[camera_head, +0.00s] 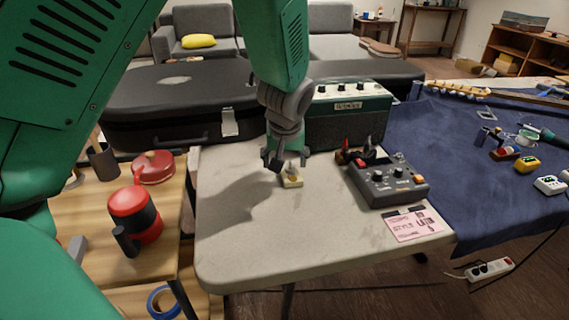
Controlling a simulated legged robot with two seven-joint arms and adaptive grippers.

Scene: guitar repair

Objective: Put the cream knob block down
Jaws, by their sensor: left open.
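The small cream knob block (291,181) is on the pale worktable (240,240), near the front of the green amplifier. My left gripper (286,167) points down right above the block, with its fingers apart. The fingertips are at the block's upper part; I cannot tell whether they touch it. The block looks upright and seems to rest on the tabletop. My right gripper does not show.
A dark pedal with knobs (390,181) and a pink note (414,224) lie right of the block. The green amplifier (347,117) and a black case (180,108) stand behind. The table's front left is clear. A blue cloth (470,160) covers the right.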

